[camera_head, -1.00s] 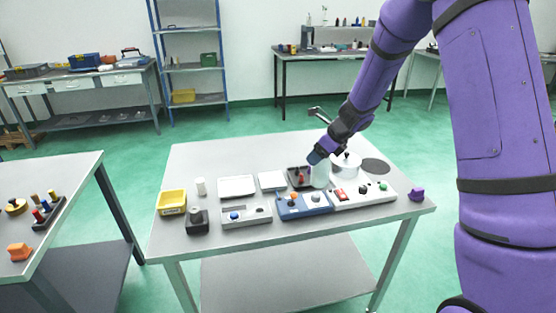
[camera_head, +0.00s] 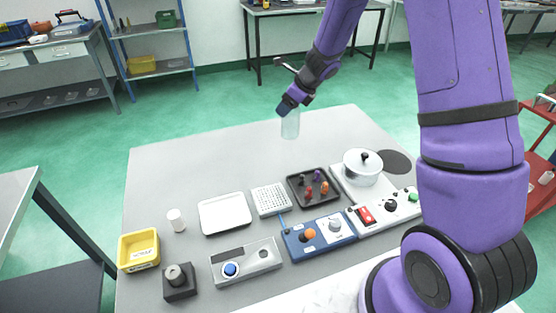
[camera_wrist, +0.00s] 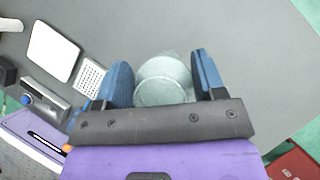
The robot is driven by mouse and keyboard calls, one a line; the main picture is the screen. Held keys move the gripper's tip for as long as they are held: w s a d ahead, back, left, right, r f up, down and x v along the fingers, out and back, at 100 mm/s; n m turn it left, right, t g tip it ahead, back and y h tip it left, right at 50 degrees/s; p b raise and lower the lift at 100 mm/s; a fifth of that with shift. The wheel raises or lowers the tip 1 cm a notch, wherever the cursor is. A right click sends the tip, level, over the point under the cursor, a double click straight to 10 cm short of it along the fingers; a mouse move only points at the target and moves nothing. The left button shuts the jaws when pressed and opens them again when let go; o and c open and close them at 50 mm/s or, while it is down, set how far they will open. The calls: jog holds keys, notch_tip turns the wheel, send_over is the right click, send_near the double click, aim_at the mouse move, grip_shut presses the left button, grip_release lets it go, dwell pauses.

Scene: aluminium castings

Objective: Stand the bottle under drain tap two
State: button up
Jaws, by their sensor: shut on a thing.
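The bottle (camera_head: 290,127) is pale, translucent and roughly upright. My gripper (camera_head: 286,108) is shut on its upper part and holds it in the air, over the back part of the grey table (camera_head: 150,185) in the head view. In the wrist view the bottle (camera_wrist: 163,82) sits between the two blue fingers (camera_wrist: 164,84), seen from above. Its upper end is partly hidden by the fingers in the head view. I cannot make out any drain tap in these views.
On the table stand a lidded pot (camera_head: 362,169), a dark tray of coloured pegs (camera_head: 296,189), a white rack (camera_head: 271,199), a white tray (camera_head: 224,214), a yellow bin (camera_head: 138,251) and control boxes (camera_head: 318,235). The back of the table is clear. A red cart (camera_head: 541,195) stands at right.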

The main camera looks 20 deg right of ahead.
aim_at(287, 130)
notch_tip(287, 130, down, 10)
jog(key=shift+r, duration=0.15)
dwell(0.3)
jog(key=o, duration=1.2)
jog(key=shift+c, duration=0.2)
